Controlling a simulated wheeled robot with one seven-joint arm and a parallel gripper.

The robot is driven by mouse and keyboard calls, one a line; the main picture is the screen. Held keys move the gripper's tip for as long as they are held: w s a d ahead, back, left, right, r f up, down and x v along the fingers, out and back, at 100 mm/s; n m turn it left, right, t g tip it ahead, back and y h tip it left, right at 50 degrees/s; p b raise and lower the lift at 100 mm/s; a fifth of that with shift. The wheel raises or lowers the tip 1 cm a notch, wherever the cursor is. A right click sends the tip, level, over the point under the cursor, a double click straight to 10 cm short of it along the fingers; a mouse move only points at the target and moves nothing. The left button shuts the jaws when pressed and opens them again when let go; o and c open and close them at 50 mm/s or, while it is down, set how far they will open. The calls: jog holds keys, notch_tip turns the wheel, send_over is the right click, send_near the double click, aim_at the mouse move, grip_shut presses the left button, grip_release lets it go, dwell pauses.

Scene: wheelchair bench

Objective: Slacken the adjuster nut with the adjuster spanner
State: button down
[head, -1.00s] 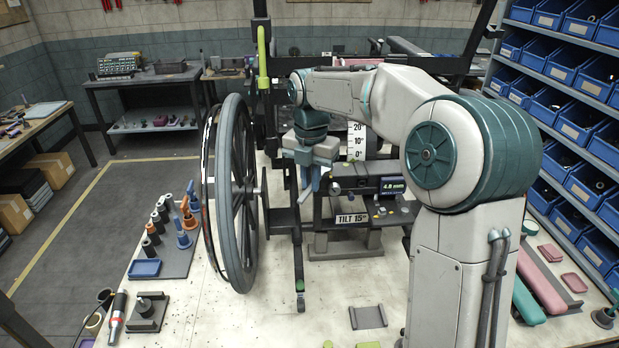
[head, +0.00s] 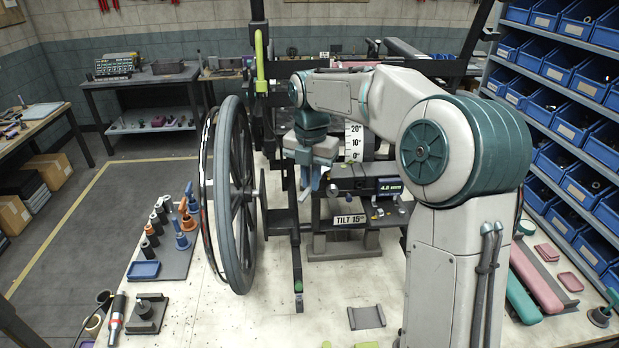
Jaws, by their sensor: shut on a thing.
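My gripper (head: 309,180) points down between the large wheel and the tilt fixture, at the left end of the fixture's dark housing. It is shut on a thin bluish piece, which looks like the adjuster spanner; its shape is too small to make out. The adjuster nut cannot be picked out; it seems hidden behind the gripper or the frame parts. The fixture has a display (head: 389,187) reading about 4.8 mm and a "TILT 15" plate (head: 350,220). A white angle scale (head: 354,141) stands behind.
The spoked wheel (head: 235,195) stands close left of my gripper. A dark upright bar (head: 297,265) is just below it. A tool rack (head: 170,250) is at left, a grey bracket (head: 366,317) in front, and blue bins (head: 545,103) at right.

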jog(key=shift+s+d+r+n, duration=0.1)
jog(key=shift+s+d+n, duration=0.1)
jog(key=shift+d+n, duration=0.3)
jog(key=shift+s+d+r+n, duration=0.1)
jog(key=shift+s+d+n, duration=0.1)
jog(key=shift+d+n, duration=0.3)
